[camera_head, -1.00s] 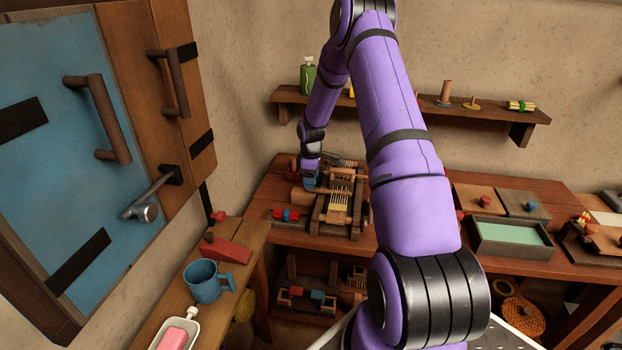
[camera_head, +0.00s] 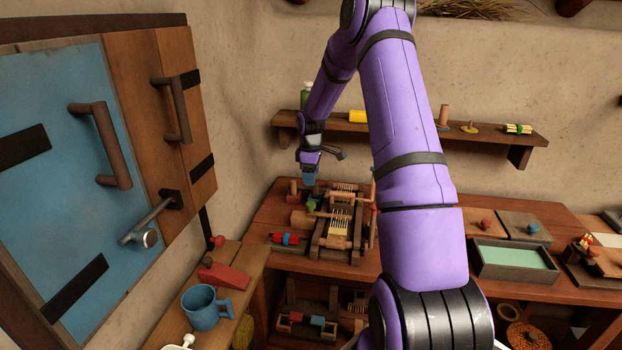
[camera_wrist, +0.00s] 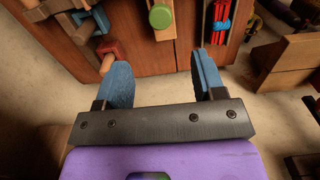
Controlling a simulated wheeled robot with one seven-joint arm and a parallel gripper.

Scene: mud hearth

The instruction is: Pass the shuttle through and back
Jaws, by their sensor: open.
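A small wooden loom (camera_head: 338,232) with pale warp threads stands on the back workbench. A green-ended piece (camera_head: 311,206) sits at its left side; it also shows as a round green end (camera_wrist: 160,16) in the wrist view. I cannot tell for sure whether this is the shuttle. My gripper (camera_head: 309,181) is above the loom's left side, apart from it. In the wrist view my gripper (camera_wrist: 161,68) has its two blue fingers wide apart with nothing between them.
A green-lined tray (camera_head: 513,260) is to the right. A shelf (camera_head: 400,132) hangs above. A blue mug (camera_head: 203,309) stands on the near left bench.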

